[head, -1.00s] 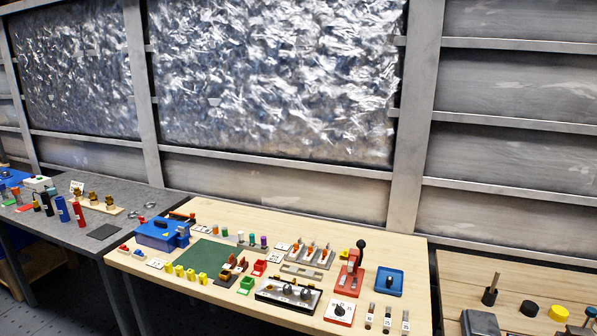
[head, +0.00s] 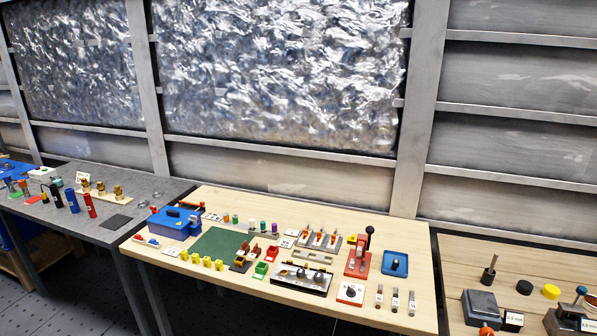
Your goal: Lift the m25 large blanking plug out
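I cannot pick out the M25 large blanking plug for certain at this distance. Several brass-coloured fittings (head: 101,188) stand in a row on a pale wooden strip (head: 104,197) on the grey table at the left. They are too small to tell by size, and I cannot tell whether a blanking plug is among them. My gripper does not show in the head view.
The grey table (head: 150,205) also holds a blue cylinder (head: 73,201), a red cylinder (head: 90,205) and a dark pad (head: 116,222). The wooden table (head: 215,286) in the middle is crowded, with a blue box (head: 173,224) and green mat (head: 219,243). Another wooden table stands right.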

